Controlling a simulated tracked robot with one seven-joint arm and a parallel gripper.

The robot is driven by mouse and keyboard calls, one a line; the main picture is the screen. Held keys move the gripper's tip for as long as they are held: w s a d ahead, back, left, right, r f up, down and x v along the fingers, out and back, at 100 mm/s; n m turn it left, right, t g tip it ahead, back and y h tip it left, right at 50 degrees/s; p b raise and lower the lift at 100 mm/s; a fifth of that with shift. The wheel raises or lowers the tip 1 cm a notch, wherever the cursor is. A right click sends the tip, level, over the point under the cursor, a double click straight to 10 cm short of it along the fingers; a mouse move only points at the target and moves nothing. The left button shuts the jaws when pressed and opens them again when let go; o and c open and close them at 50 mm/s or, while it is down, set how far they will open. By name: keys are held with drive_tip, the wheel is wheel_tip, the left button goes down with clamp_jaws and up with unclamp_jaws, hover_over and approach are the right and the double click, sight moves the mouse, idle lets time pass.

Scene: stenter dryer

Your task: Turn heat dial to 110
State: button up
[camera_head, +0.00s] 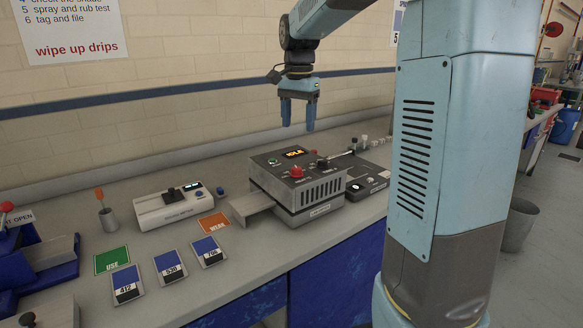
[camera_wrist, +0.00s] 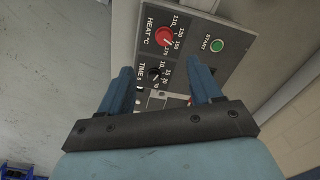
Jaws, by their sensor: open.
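The stenter dryer (camera_head: 318,214) is a grey box with a dark top panel on the bench. Its red heat dial (camera_head: 296,172) stands at the panel's front. In the wrist view the red dial (camera_wrist: 165,36) is beside the marks 110 to 170 under "HEAT °C"; I cannot tell clearly which mark it points at. My gripper (camera_head: 298,127) is open and empty, pointing down above the panel, apart from the dial. In the wrist view its fingertips (camera_wrist: 159,65) spread either side of the black time dial (camera_wrist: 155,73), with the red dial beyond them.
A green START button (camera_wrist: 217,45) is near the heat dial. A lit orange display (camera_head: 295,153) seems to read IDLE. A white instrument (camera_head: 180,207) and cards (camera_head: 208,251) lie to the left.

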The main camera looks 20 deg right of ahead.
sight(297, 169)
drive_tip(key=f, duration=0.9)
drive_tip(key=w+f, duration=0.1)
drive_tip(key=f, duration=0.4)
